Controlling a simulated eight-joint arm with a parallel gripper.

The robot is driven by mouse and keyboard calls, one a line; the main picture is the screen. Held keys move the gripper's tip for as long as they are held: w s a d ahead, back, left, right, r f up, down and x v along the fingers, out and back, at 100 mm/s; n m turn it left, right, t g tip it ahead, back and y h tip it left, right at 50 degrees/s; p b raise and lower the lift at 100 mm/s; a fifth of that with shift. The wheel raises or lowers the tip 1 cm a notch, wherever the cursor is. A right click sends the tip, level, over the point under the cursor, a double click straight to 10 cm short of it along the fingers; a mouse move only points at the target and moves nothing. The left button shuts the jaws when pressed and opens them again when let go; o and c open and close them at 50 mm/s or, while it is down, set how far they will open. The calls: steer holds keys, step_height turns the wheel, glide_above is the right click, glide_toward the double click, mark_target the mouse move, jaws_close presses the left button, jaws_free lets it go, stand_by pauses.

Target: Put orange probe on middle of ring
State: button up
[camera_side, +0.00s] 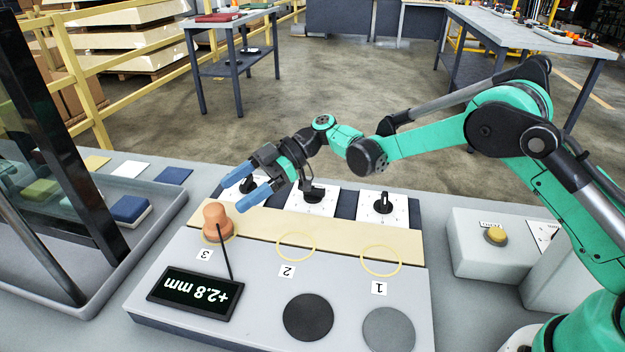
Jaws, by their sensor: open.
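The orange probe (216,222) stands upright on the yellow ring labelled 3, at the left end of the tan strip. The middle ring (296,247), labelled 2, is an empty yellow outline on the strip. My gripper (234,194) is open, its two blue fingers pointing down and left. Its fingertips are just above and to the right of the probe's top, with nothing between them. The probe's base covers part of ring 3.
Ring 1 (381,260) is empty at the right. A thin black rod stands by the display (195,294), which reads +2.8 mm upside down. Black knobs on white plates line the back. A grey tray (165,205) with coloured blocks is left; a yellow button (495,235) is right.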

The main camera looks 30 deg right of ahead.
steer(key=s+d+r+m+t+h, duration=0.25)
steer(key=d+r+m, duration=0.2)
steer(key=d, duration=0.25)
steer(key=s+d+m+t+h, duration=0.4)
steer(key=s+d+m+h, duration=0.7)
steer(key=s, duration=0.4)
steer(key=shift+s+d+r+m+t, duration=0.3)
steer(key=shift+d+m, duration=0.25)
steer(key=shift+m, duration=0.7)
